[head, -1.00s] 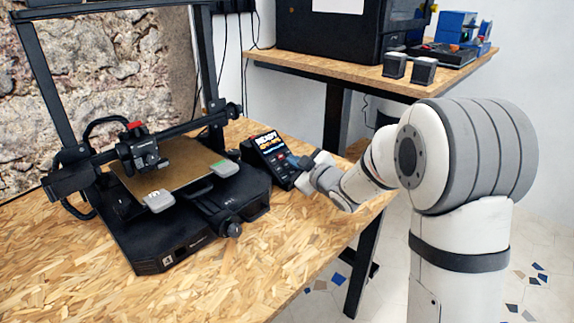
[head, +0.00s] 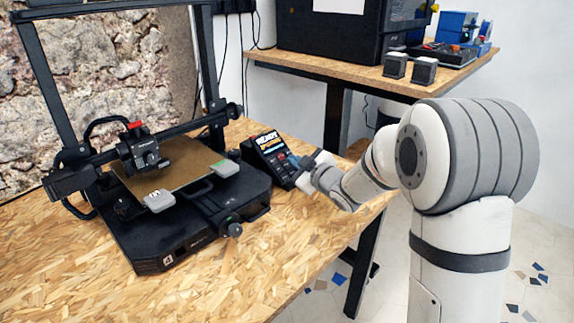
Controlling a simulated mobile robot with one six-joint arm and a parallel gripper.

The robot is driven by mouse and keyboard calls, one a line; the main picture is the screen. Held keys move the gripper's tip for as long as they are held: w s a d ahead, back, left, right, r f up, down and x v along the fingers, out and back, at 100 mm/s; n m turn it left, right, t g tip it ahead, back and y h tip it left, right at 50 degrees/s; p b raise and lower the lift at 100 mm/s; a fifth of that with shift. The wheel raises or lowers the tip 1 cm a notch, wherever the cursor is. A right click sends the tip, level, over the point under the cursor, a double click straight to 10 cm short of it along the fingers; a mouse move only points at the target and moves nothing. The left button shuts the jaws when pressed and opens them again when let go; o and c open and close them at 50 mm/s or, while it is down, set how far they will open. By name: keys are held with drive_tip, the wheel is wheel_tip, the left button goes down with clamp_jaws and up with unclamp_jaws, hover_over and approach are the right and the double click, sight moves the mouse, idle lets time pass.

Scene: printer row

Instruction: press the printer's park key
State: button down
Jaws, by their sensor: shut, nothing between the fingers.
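The black 3D printer (head: 160,262) stands on the chipboard table, with its tan bed (head: 172,168) and a print head with a red top (head: 145,152) above it. Its control panel (head: 268,157) is at the right of the printer, tilted up, with a lit screen reading "READY" at the top and small keys lower down. I cannot make out which key is the park key. My gripper (head: 303,172) is shut and empty at the panel's lower right edge. I cannot tell whether it touches the panel.
Two light grey pieces with markings, one at the bed's front (head: 158,201) and one greenish at its right (head: 225,168), sit near the bed. A second table (head: 340,70) behind holds a black box machine and several small items. The front of the chipboard table (head: 270,250) is clear.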

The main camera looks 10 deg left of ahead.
drive_tip(key=shift+f, duration=0.1)
drive_tip(key=shift+w+a+f+b, duration=0.15)
drive_tip(key=shift+a+f+b, duration=0.15)
drive_tip(key=shift+b, duration=0.2)
drive_tip(key=shift+a+f, duration=0.1)
idle(0.4)
drive_tip(key=shift+a+f+b, duration=0.2)
drive_tip(key=shift+f+b, duration=0.3)
drive_tip(key=shift+b, duration=0.05)
idle(0.6)
drive_tip(key=shift+d+r, duration=0.25)
drive_tip(key=shift+d, duration=0.2)
drive_tip(key=shift+s+d+r+p, duration=0.25)
drive_tip(key=shift+r+p, duration=0.1)
drive_tip(key=shift+p, duration=0.1)
drive_tip(key=shift+s+d+r+p, duration=0.3)
drive_tip(key=shift+r+p, duration=0.1)
drive_tip(key=shift+r, duration=0.25)
drive_tip(key=shift+s+d+r+p, duration=0.2)
drive_tip(key=shift+d+r+p, duration=0.2)
drive_tip(key=shift+r, duration=0.2)
drive_tip(key=shift+s+d+r+p, duration=0.25)
drive_tip(key=shift+r+p, duration=0.15)
drive_tip(key=shift+r, duration=0.25)
drive_tip(key=shift+r, duration=0.1)
